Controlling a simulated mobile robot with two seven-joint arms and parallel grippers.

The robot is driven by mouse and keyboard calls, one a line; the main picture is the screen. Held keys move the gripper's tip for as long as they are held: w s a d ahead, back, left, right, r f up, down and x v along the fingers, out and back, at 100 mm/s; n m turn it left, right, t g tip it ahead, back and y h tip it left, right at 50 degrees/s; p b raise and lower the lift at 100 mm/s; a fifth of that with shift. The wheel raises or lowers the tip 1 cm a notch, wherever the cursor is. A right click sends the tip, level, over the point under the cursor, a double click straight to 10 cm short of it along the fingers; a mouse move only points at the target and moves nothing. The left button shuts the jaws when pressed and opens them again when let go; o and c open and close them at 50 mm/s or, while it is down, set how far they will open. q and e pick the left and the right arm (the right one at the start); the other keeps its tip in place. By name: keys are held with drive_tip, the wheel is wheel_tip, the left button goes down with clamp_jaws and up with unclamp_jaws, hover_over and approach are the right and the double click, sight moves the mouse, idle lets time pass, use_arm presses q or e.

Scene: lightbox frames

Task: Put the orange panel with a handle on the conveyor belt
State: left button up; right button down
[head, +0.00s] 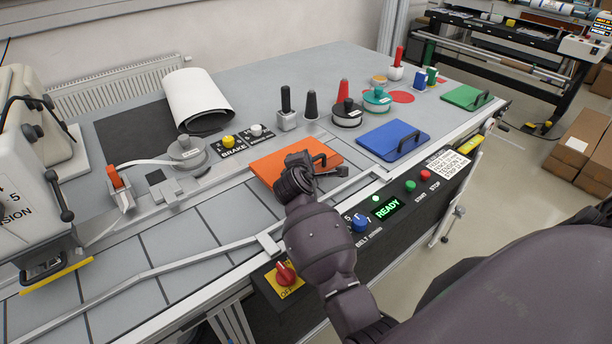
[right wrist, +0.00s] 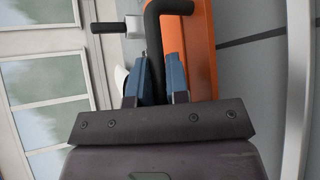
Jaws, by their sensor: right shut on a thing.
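The orange panel (head: 275,165) with a dark handle (head: 320,160) is at the middle of the bench, by the right end of the grey conveyor belt (head: 165,250). I cannot tell whether it touches the surface below. My right gripper (head: 312,172) is at the panel's right side, on the handle. In the right wrist view, the blue-grey fingers (right wrist: 160,82) are shut on the black handle (right wrist: 153,40), with the orange panel (right wrist: 203,50) beside them. My arm hides part of the panel in the head view. My left gripper is not in view.
A blue panel (head: 380,137) and a green panel (head: 462,98) lie to the right. Black and red cones, round discs and knobs stand behind the orange panel. A metal guide rail (head: 150,272) runs along the belt. A control box reading READY (head: 385,207) is in front.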

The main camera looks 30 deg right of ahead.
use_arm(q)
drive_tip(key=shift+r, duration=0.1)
use_arm(e)
drive_tip(key=shift+f, duration=2.05)
drive_tip(key=c, duration=1.1)
unclamp_jaws()
drive_tip(key=shift+f, duration=0.1)
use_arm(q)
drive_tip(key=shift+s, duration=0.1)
